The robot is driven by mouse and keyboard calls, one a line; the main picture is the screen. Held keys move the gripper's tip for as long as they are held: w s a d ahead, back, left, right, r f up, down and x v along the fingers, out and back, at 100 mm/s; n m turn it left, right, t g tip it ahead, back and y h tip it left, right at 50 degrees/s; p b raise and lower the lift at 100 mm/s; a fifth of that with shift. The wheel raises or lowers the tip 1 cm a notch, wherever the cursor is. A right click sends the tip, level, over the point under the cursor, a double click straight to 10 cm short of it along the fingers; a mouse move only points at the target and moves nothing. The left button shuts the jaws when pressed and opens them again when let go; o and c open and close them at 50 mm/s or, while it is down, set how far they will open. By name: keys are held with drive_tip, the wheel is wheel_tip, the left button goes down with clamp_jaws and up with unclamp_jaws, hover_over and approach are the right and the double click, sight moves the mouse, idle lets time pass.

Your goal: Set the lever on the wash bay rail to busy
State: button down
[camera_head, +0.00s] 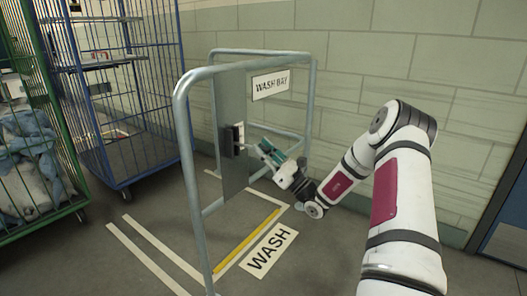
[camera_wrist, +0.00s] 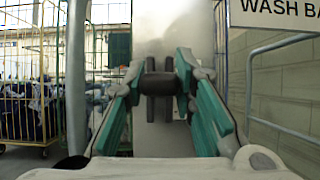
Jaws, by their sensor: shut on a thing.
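The wash bay rail (camera_head: 184,128) is a grey tube frame with a grey upright panel (camera_head: 233,92). A dark lever housing (camera_head: 230,141) sits on the panel's face. In the wrist view, the lever's dark, rounded grip (camera_wrist: 159,84) lies between the teal fingers of my gripper (camera_wrist: 158,78), in front of two dark upright strips (camera_wrist: 151,108). My gripper (camera_head: 260,149) reaches in from the right in the head view and is shut on the lever. The fingers partly hide the lever there. I cannot read any busy marking on the panel.
A WASH BAY sign (camera_head: 270,85) hangs on the rail, close to the block wall. A WASH floor label (camera_head: 270,249) and a yellow strip (camera_head: 246,243) lie below. Blue (camera_head: 122,184) and green (camera_head: 46,103) cage trolleys stand left. Floor between trolleys and rail is clear.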

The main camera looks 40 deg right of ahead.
drive_tip(key=shift+f+t, duration=0.3)
drive_tip(key=shift+f, duration=0.2)
drive_tip(key=c, duration=1.3)
unclamp_jaws()
drive_tip(key=v, duration=1.2)
